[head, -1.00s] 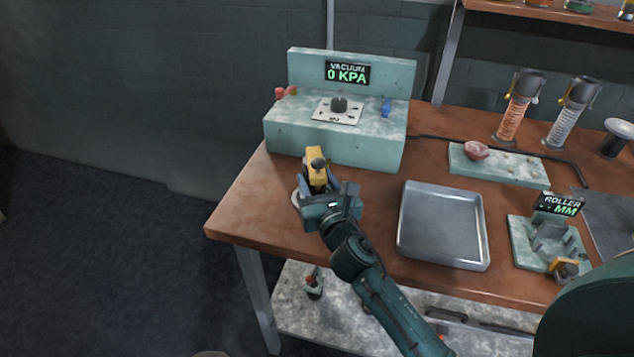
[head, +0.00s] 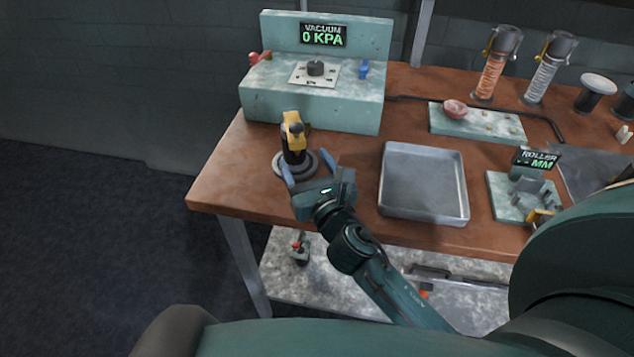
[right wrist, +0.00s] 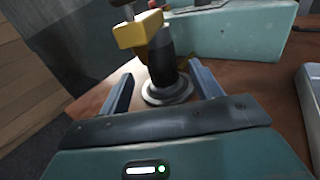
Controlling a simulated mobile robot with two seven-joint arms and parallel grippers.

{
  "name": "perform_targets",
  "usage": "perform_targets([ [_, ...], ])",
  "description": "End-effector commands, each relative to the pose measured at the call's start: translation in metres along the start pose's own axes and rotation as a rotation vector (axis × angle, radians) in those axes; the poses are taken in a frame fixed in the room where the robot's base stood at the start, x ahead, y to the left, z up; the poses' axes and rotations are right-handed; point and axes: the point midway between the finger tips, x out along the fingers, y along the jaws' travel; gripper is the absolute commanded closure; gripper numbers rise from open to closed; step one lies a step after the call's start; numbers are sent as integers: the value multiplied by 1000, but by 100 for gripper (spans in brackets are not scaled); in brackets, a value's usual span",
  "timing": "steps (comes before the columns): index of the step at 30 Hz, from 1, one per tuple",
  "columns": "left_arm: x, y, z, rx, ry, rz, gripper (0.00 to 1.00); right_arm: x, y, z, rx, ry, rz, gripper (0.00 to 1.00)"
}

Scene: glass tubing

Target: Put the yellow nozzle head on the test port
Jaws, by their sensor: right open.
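The yellow nozzle head (head: 293,124) sits on top of a short black upright with a round grey base (head: 281,170) near the left end of the bench. It also shows in the right wrist view (right wrist: 139,30), above the black body. Whether this upright is the test port, I cannot tell. My right gripper (head: 307,167) is open and empty, on the near side of the upright. In the right wrist view its two fingers (right wrist: 161,74) stand apart, with the round base showing between them. My left gripper is not in view.
The vacuum unit (head: 268,101), reading 0 KPA, stands behind the upright, with a red fitting (head: 258,58) and blue fitting (head: 364,68) on it. An empty grey tray (head: 423,184) lies to the right. The roller fixture (head: 515,198) is further right. The bench's left edge is close.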

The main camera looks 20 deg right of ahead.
Motion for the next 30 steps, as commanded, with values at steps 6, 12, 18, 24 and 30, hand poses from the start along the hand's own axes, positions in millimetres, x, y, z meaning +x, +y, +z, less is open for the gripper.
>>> perform_targets([
  [6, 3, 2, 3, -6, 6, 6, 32, -44, 0, -2, 1, 2, 1, 36],
  [12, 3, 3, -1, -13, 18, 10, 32, -61, 0, -1, 1, 0, 1, 36],
  [18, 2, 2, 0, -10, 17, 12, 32, -63, 0, 1, 0, -1, 0, 36],
  [24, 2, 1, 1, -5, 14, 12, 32, -63, 0, 0, 1, -1, 0, 36],
  [30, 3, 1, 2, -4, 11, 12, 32, -63, 0, 0, 1, -1, 1, 36],
])
